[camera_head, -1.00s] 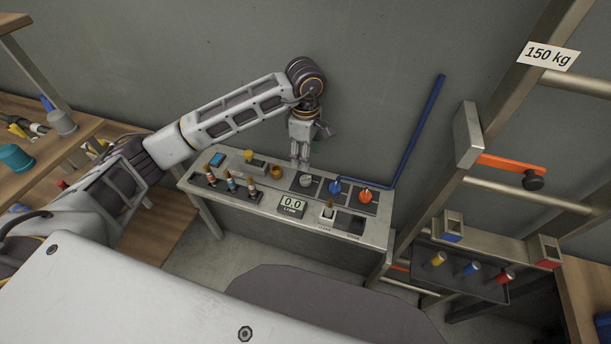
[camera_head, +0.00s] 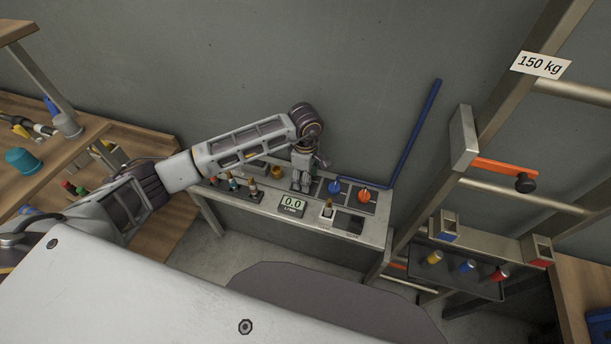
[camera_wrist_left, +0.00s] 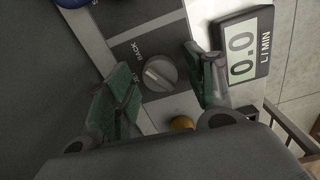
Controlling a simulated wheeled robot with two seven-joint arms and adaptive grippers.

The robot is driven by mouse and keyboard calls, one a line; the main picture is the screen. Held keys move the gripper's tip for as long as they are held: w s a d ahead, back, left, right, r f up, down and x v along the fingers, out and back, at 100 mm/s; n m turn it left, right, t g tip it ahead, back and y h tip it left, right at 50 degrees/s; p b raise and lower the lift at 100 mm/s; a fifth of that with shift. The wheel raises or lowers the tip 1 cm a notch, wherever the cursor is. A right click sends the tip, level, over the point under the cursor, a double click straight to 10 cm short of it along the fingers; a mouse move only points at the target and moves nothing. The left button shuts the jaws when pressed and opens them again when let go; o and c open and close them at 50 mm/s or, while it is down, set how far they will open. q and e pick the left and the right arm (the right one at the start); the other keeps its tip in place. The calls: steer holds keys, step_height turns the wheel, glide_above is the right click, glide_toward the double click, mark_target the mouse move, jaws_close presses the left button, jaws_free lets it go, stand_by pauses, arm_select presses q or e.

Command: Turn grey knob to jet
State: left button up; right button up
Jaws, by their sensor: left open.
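In the head view my left gripper (camera_head: 302,183) points down over the control panel (camera_head: 345,222) and hides the knob. My right gripper is not in view.
A blue knob (camera_head: 334,187) and an orange-red knob (camera_head: 364,195) sit right of my gripper. The flow display (camera_head: 292,203) reads 0.0 and also shows in the wrist view (camera_wrist_left: 243,50). Several small bottle-like items stand left. A blue pipe (camera_head: 418,130) rises behind.

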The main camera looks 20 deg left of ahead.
arm_select(q)
steer(key=c, duration=1)
steer(key=shift+c, duration=0.2)
steer(key=shift+n, duration=0.3)
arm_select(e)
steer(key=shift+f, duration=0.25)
arm_select(q)
steer(key=shift+f+n+b, duration=0.1)
steer(key=shift+n+b, duration=1.65)
steer(key=shift+n, duration=0.55)
steer(key=n+b, duration=0.2)
steer(key=n, duration=0.3)
steer(key=shift+b, duration=0.35)
steer(key=shift+n, duration=0.6)
steer(key=shift+n+b, duration=0.3)
steer(key=shift+n, duration=0.1)
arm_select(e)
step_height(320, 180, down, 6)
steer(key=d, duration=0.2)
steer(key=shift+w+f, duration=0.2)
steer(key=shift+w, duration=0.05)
